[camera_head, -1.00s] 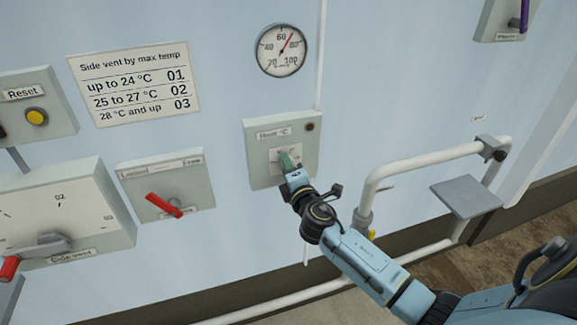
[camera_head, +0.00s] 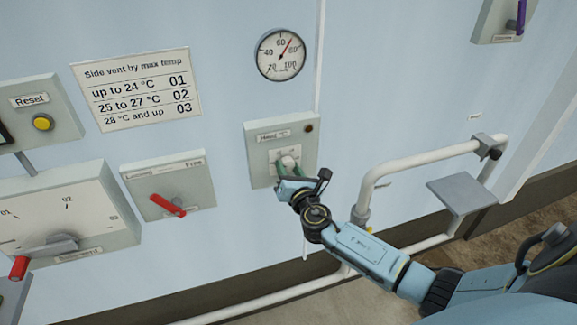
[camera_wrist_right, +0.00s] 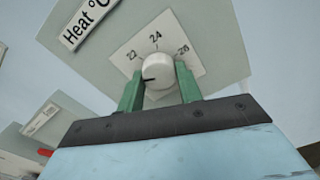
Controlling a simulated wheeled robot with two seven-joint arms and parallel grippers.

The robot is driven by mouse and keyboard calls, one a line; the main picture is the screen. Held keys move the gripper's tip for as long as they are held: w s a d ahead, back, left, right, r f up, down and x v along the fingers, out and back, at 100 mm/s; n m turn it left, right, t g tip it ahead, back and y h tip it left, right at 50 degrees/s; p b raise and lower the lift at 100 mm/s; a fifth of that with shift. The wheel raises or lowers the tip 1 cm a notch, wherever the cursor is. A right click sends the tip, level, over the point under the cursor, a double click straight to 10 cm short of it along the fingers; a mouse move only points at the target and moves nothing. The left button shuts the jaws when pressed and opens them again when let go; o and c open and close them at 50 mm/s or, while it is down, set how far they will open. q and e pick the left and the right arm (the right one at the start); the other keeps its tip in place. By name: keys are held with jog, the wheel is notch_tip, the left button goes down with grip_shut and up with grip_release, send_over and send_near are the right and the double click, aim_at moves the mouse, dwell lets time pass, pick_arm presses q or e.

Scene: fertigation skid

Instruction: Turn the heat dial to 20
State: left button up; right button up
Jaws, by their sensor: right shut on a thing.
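The heat dial (camera_wrist_right: 158,72) is a white round knob on a white scale plate, set on the grey "Heat °C" box (camera_head: 257,151). In the right wrist view the scale shows 22, 24 and a further number that looks like 26. The dial's dark mark points left, below 22; the plate there is partly hidden by a finger. My right gripper (camera_wrist_right: 160,85) has its two green fingers on either side of the knob, shut on it. In the head view the gripper (camera_head: 291,167) is at the box's lower part. My left gripper is not in view.
A gauge (camera_head: 281,54) is above the box. A red-handled selector (camera_head: 168,205) and a larger vent dial box (camera_head: 85,215) are to the left. A white pipe (camera_head: 420,160) and a grey shelf plate (camera_head: 468,192) are to the right of my arm.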

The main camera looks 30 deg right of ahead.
jog(key=shift+d+n+p, duration=0.1)
jog(key=shift+n+p, duration=0.75)
jog(key=shift+n, duration=1.35)
jog(key=o, duration=1)
jog(key=v, duration=1.3)
jog(key=shift+s, duration=0.2)
